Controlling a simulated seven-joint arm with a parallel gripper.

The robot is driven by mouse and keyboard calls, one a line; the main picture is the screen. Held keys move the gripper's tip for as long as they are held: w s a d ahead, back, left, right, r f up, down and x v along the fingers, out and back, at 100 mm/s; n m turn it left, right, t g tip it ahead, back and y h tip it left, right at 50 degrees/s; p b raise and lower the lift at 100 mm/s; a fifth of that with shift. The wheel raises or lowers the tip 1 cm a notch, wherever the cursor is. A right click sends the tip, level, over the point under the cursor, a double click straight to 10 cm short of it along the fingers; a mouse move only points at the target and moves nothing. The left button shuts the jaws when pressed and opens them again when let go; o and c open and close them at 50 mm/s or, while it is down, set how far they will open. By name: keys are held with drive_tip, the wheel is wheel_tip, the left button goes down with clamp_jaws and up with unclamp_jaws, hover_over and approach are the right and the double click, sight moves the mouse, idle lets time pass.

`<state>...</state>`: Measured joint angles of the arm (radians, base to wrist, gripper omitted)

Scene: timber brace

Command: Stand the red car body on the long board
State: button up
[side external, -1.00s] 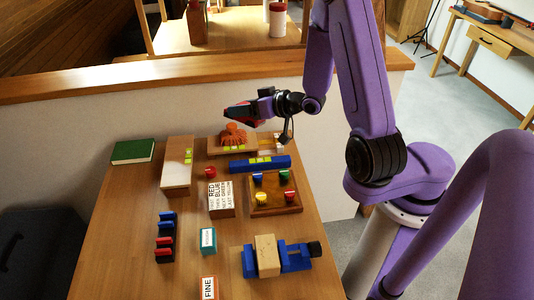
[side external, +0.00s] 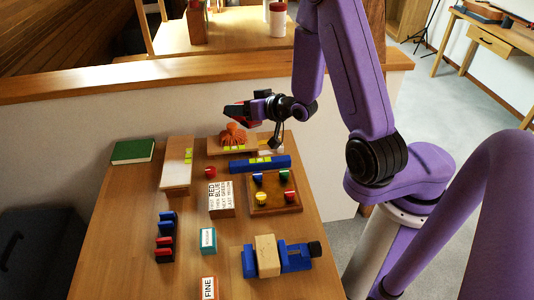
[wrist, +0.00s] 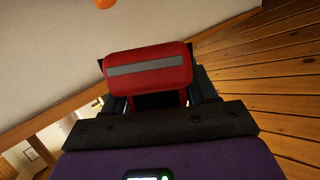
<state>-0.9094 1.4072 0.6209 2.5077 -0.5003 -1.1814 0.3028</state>
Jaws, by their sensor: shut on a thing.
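My gripper (side external: 256,107) is shut on the red car body (side external: 238,111) and holds it in the air above the back of the table. In the wrist view the red car body (wrist: 150,72) is a rounded red block with a grey stripe, between dark fingers. A long light-wood board (side external: 176,172) with yellow-green patches lies at the table's back left, apart from the gripper; I take it for the long board. The car body's far side is hidden.
An orange ridged object (side external: 233,134) sits on a wooden base (side external: 216,150) below my gripper. A blue bar (side external: 247,166), a peg tray (side external: 262,208), a lettered block (side external: 219,201) and a blue vise (side external: 293,258) crowd the table. A green book (side external: 133,151) lies far left.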

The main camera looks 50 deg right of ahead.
drive_tip(key=w+a+f+n+g+y, duration=0.1)
drive_tip(key=w+a+n+y, duration=0.15)
drive_tip(key=w, duration=0.35)
drive_tip(key=w+a+f+n+y, duration=0.2)
drive_tip(key=w+a+n, duration=0.1)
drive_tip(key=w, duration=0.2)
drive_tip(key=n+g+y, duration=0.3)
drive_tip(key=n+y, duration=0.2)
drive_tip(key=n, duration=0.2)
hover_over(174, 158)
wheel_tip(174, 158, down, 5)
drive_tip(key=shift+w+f, duration=0.15)
drive_tip(key=shift+f, duration=2.9)
drive_tip(key=shift+f, duration=0.55)
drive_tip(key=o, duration=1.3)
drive_tip(key=shift+c, duration=0.2)
